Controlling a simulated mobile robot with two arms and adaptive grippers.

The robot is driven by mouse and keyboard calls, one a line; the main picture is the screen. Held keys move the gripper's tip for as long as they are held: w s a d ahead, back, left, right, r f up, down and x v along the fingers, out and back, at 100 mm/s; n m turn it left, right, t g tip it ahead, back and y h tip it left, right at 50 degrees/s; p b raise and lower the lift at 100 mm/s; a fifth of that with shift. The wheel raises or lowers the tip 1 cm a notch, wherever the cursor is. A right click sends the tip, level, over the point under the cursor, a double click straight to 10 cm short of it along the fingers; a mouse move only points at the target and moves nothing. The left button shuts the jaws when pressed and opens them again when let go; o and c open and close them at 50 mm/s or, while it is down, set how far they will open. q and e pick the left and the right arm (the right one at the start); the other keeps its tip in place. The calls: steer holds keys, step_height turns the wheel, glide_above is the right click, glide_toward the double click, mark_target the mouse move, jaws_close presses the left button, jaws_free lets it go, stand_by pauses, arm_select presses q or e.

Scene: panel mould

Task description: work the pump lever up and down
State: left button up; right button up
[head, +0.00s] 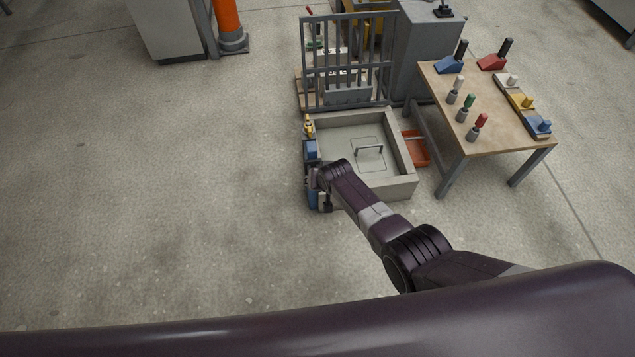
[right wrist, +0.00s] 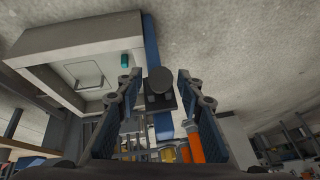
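The mould box (head: 345,135) is a grey, shallow tray with a handle inside its floor. Blue pump parts (head: 311,150) stand along its left side, with a small yellow piece at the top. My right arm reaches over the box's near left corner, and my right gripper (head: 322,186) is beside the blue parts, mostly hidden by the wrist. In the right wrist view my right gripper (right wrist: 158,86) has its fingers apart. A dark round-ended piece (right wrist: 159,80), perhaps the pump lever's end, shows between them with gaps at both sides; contact is not visible. My left gripper is out of view.
A wooden table (head: 480,120) with coloured handles and blocks stands at the right. A metal rack (head: 345,60) and a grey cabinet (head: 425,55) are behind the box. An orange bin (head: 415,150) sits between box and table. The floor at the left is clear.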

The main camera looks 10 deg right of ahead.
steer(key=shift+s+r, duration=0.1)
steer(key=v, duration=1.1)
steer(key=shift+r, duration=0.35)
steer(key=shift+s, duration=0.15)
stand_by(0.5)
